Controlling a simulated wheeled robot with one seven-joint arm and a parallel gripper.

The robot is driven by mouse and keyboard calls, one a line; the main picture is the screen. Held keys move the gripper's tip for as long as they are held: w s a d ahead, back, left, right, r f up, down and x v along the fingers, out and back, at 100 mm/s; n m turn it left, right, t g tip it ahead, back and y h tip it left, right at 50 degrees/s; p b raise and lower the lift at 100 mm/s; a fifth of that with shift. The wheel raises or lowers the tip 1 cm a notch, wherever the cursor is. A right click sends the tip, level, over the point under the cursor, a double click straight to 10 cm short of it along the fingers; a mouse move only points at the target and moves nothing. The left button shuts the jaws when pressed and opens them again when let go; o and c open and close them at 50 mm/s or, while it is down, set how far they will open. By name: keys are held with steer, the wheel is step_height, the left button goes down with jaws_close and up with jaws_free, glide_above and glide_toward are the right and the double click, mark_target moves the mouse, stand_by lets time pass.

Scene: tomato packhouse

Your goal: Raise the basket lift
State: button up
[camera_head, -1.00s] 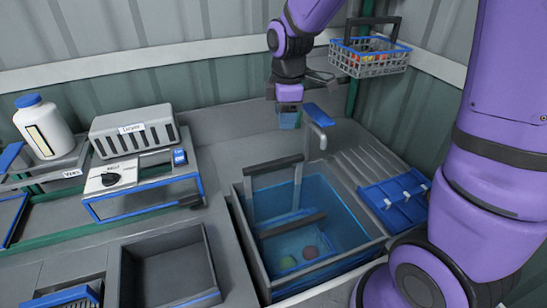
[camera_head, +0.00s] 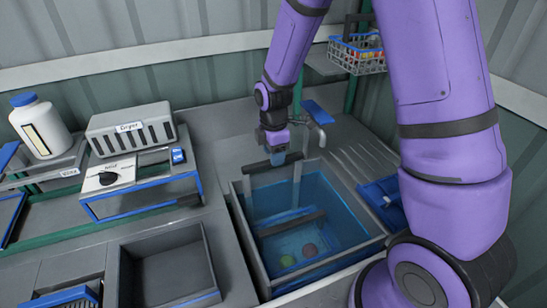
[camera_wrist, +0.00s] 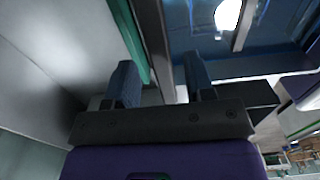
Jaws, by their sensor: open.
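The basket lift stands in the blue water tank (camera_head: 350,240). Its dark upper handle bar (camera_head: 256,167) spans the tank's back edge on two uprights, and a second dark bar (camera_head: 292,224) lies lower, in the tank. A green tomato (camera_head: 288,261) and a reddish one (camera_head: 309,250) lie low in the water. My gripper (camera_head: 280,157) is open and points down right at the upper handle bar. Its two fingers (camera_wrist: 160,85) are apart in the wrist view. I cannot tell whether the bar is between them.
A tap (camera_head: 316,130) stands just behind the tank. A wire basket of tomatoes (camera_head: 357,58) is at the back right. A blue rack (camera_head: 382,200) lies right of the tank, partly behind my arm. The dryer (camera_head: 130,130) and an empty grey tray (camera_head: 165,265) are on the left.

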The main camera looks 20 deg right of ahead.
steer(key=shift+f, duration=0.95)
jaws_close()
step_height(320, 180, up, 19)
steer(key=shift+w, duration=0.1)
jaws_free()
steer(key=shift+r, duration=0.15)
step_height(320, 180, up, 11)
steer(key=shift+f, duration=0.2)
stand_by(0.4)
